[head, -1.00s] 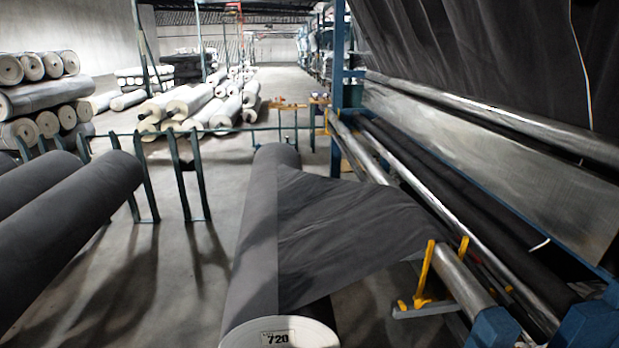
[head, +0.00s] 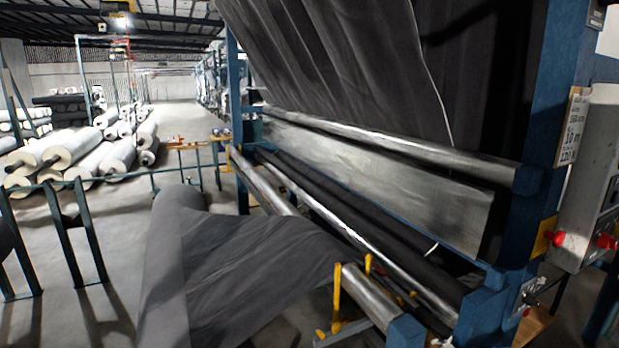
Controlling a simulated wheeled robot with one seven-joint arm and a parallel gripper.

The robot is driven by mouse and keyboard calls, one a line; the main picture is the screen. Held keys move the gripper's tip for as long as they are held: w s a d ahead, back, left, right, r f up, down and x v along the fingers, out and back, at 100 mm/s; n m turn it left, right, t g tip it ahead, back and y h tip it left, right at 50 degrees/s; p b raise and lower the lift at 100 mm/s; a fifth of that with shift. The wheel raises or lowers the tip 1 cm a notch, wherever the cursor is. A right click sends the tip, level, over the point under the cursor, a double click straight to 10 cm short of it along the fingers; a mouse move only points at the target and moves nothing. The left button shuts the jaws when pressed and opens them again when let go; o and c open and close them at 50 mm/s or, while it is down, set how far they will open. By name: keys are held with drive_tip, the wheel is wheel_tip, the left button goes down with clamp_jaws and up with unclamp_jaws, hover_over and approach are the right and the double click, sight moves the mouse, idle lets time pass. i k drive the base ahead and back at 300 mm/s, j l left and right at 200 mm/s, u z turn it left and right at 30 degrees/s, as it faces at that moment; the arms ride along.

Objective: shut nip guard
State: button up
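The roll machine stands at the centre and right with a blue frame (head: 530,170). A long flat silver plate (head: 380,185) slants along it, below an upper metal roller (head: 400,148) and above a dark roll and lower bright rollers (head: 350,240). I cannot tell for sure which part is the nip guard, or whether it is open. Yellow upright prongs (head: 337,290) stand at the near end of a short front roller (head: 372,295). Grey cloth (head: 250,265) runs from a big grey roll (head: 160,265) towards this roller. My gripper is not in view.
A grey control box (head: 592,175) with red knobs (head: 557,239) is mounted at the right, beside a paper notice (head: 571,125). Dark cloth (head: 350,60) hangs above the machine. Blue-green stands (head: 75,245) and pale rolls (head: 75,150) are at the left. Bare floor (head: 175,120) runs down the aisle.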

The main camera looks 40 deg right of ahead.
sight(455, 211)
drive_tip(key=l+z, duration=0.2)
drive_tip(key=l, duration=1.7)
drive_tip(key=i, duration=0.05)
